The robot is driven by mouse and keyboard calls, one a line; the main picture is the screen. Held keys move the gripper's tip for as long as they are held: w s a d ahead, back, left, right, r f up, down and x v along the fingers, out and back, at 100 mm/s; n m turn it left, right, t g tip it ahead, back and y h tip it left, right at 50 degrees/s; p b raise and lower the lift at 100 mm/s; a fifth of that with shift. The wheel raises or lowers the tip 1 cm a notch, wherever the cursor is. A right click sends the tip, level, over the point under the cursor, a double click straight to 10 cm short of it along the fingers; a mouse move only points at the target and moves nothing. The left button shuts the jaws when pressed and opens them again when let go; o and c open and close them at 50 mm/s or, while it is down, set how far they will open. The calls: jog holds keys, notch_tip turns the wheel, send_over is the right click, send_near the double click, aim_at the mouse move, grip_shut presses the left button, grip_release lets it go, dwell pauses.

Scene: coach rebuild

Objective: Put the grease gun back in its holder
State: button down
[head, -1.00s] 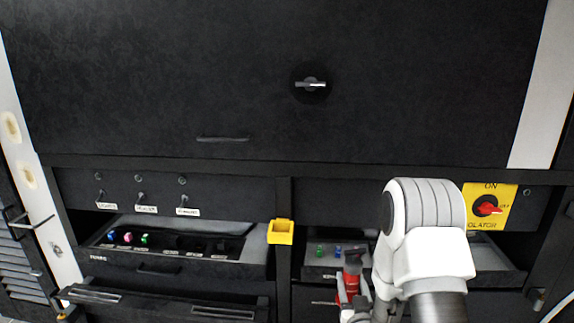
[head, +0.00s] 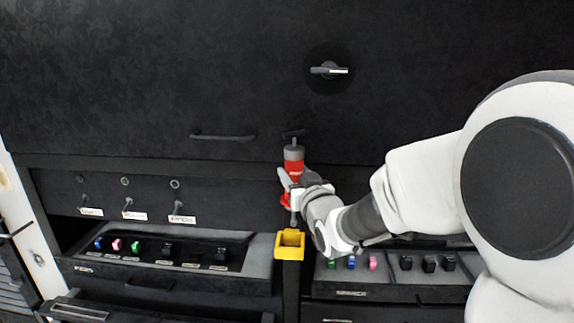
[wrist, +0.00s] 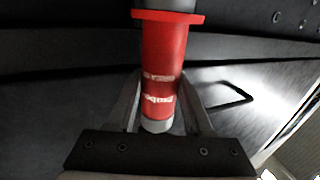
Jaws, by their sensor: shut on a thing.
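The grease gun (head: 294,168) is red with a grey end at the top. My gripper (head: 299,184) is shut around its red body and holds it roughly upright in the air. In the wrist view the red body with white lettering (wrist: 160,58) lies between the two fingers. The holder, a yellow open-topped box (head: 290,253), is fixed on the post between the two drawer bays. The grease gun's thin lower end is just above the holder's opening in the picture. Whether it is exactly over it in depth I cannot tell.
Two trays with coloured knobs, the left tray (head: 150,275) and the right tray (head: 365,292), flank the holder below. A black panel with a handle (head: 223,138) and a latch (head: 329,70) is behind. Labelled switches (head: 130,210) are at the left.

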jog(key=shift+w+a+r, duration=0.3)
jog(key=shift+a+r, duration=0.1)
jog(key=shift+r, duration=0.2)
jog(key=shift+f+b, duration=0.8)
jog(key=shift+f, duration=1.4)
jog(key=shift+f+b, duration=0.2)
jog(key=shift+b, duration=1)
jog(key=shift+f+b, duration=2.3)
jog(key=shift+b, duration=0.4)
jog(key=shift+f+b, duration=0.2)
jog(key=shift+b, duration=0.85)
